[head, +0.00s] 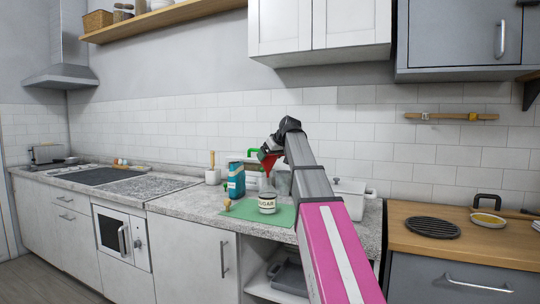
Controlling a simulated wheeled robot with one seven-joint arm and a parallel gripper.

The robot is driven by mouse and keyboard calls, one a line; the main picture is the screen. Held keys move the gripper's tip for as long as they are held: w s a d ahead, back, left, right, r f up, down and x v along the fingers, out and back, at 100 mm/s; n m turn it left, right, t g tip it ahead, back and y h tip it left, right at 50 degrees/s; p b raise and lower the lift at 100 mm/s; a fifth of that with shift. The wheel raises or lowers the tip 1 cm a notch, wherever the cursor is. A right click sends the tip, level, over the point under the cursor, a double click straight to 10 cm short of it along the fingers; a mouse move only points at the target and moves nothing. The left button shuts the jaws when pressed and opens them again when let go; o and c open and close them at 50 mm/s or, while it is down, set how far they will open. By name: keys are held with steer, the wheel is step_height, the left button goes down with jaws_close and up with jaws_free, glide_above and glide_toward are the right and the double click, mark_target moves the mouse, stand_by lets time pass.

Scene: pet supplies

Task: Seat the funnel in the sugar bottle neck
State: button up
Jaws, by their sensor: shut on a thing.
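The sugar bottle (267,205), clear with a pale label reading SUGAR, stands upright on a green mat (236,209) on the counter. A red funnel (268,161) is held above the bottle, close over its neck. My gripper (265,151) is dark, small in the head view and shut on the funnel. My arm comes in from the lower right and partly hides the area behind it. I cannot tell whether the funnel's spout touches or enters the neck.
A teal package (236,180) stands left of the bottle, and a small wooden-looking item (227,204) sits near the mat's left edge. A mortar with pestle (212,175) is farther left. A white container (350,198) is behind my arm.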

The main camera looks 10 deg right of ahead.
mark_target(270, 168)
steer(key=shift+f, duration=1.55)
steer(key=o, duration=0.6)
